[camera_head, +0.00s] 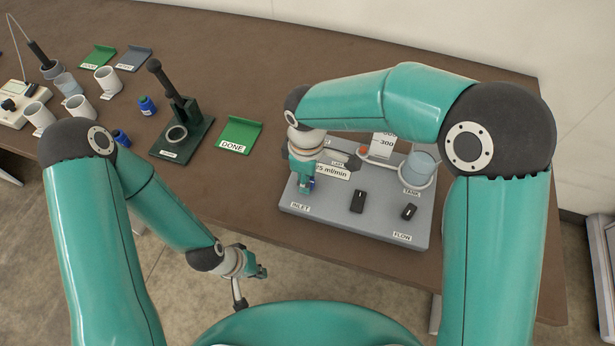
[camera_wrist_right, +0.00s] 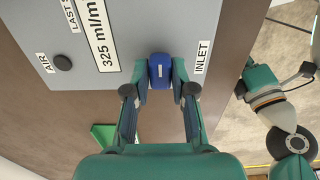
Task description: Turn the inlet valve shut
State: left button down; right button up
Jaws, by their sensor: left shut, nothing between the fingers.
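The inlet valve knob (camera_wrist_right: 160,68) is blue with a short white mark, beside the INLET label (camera_wrist_right: 202,57) on the grey panel. In the right wrist view the two fingers of my right gripper (camera_wrist_right: 160,80) stand on either side of the knob and appear to touch it. In the head view this gripper (camera_head: 306,186) reaches down over the INLET corner, and only a little blue of the knob (camera_head: 313,184) shows. My left gripper (camera_head: 262,272) is shut and empty, in front of the table edge, away from the panel.
The grey unit (camera_head: 330,219) carries two black switches, a FLOW label and a clear tank cup (camera_head: 420,167). A green DONE tray (camera_head: 239,134) and a dark green stand (camera_head: 181,138) are left of it. Several white cups are at the far left.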

jog(key=o, duration=0.4)
jog(key=shift+c, duration=0.2)
notch_tip(320, 180, up, 12)
dwell(0.5)
